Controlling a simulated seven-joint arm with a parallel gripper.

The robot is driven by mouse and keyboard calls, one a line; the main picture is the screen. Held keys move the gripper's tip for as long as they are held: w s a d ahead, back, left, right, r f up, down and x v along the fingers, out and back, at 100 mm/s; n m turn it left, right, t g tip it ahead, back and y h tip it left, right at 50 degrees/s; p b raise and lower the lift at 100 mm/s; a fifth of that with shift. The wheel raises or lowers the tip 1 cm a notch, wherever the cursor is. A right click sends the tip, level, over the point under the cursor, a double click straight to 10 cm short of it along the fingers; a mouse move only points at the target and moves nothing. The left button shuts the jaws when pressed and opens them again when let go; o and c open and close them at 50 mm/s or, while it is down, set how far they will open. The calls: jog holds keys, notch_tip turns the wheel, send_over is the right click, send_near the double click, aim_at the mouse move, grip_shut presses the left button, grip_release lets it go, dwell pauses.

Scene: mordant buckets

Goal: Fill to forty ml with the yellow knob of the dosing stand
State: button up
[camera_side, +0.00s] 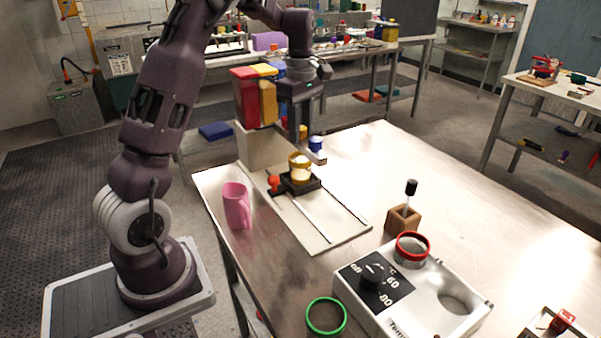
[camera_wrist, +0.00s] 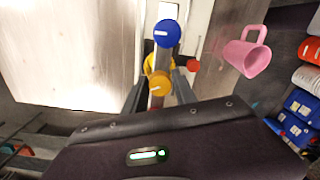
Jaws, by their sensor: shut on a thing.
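The dosing stand (camera_side: 250,146) carries red, yellow and blue-topped parts at the table's far left corner. In the wrist view, my gripper (camera_wrist: 160,92) is shut on the yellow knob (camera_wrist: 160,82), a finger on each side. A white mark shows on the knob; its exact angle is hard to read. The blue knob (camera_wrist: 167,33) and red knob (camera_wrist: 193,65) stand apart from the fingers. In the side view, a yellow-banded vessel (camera_side: 299,174) sits on a black carriage (camera_side: 301,187) below my gripper (camera_side: 298,136). Its fill level cannot be read.
A pink mug (camera_side: 236,206) stands left of the stand's pale base plate (camera_side: 325,238). A white heater unit (camera_side: 420,302), a green ring (camera_side: 326,316) and a wooden block (camera_side: 402,220) with a black-handled tool are nearer the front. The table's right side is largely clear.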

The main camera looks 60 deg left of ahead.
dwell(0.4)
jog(key=shift+m, duration=1)
grip_shut()
jog(key=shift+c, duration=0.3)
grip_release()
jog(key=m, duration=0.5)
jog(key=shift+o, duration=1.3)
jog(key=m, duration=0.3)
jog(key=shift+m, duration=0.4)
jog(key=o, duration=0.8)
jog(key=shift+c, duration=0.2)
jog(key=shift+r, duration=3.05)
